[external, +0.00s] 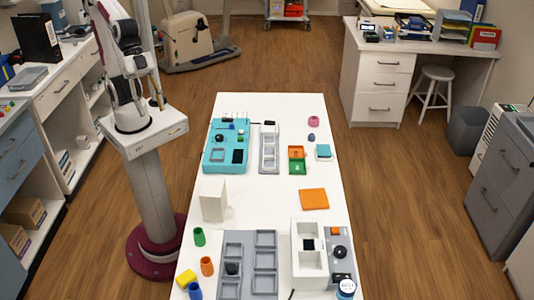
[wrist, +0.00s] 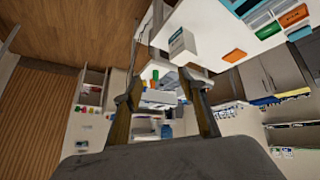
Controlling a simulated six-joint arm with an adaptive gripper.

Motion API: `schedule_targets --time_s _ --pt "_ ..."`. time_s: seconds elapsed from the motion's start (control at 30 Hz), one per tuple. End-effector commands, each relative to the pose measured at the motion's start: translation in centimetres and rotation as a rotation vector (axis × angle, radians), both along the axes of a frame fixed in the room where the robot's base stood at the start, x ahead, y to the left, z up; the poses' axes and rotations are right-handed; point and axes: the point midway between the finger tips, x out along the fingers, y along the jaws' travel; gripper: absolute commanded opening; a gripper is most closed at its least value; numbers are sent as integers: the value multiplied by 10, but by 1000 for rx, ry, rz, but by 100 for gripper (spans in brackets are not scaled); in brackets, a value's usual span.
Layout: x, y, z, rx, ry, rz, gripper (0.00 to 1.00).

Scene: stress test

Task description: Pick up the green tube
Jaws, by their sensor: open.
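The green tube (external: 199,236) stands upright on the white table, near its left edge, in the external view. An orange tube (external: 206,266) stands just in front of it, and a blue tube (external: 194,290) stands farther forward.
A grey tray (external: 233,250) is right of the tubes. A tall white box (external: 213,199) stands behind the green tube. An orange mat (external: 313,199) lies right of centre, with bare table around it.

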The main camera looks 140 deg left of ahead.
Motion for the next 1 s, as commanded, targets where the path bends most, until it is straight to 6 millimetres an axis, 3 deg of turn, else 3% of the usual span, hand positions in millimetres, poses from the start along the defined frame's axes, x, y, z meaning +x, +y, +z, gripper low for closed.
schedule_targets --time_s 0.5,1.0 --pt "121 -55 7 -114 -172 11 41" --pt "221 -96 -11 -170 -327 90 41"
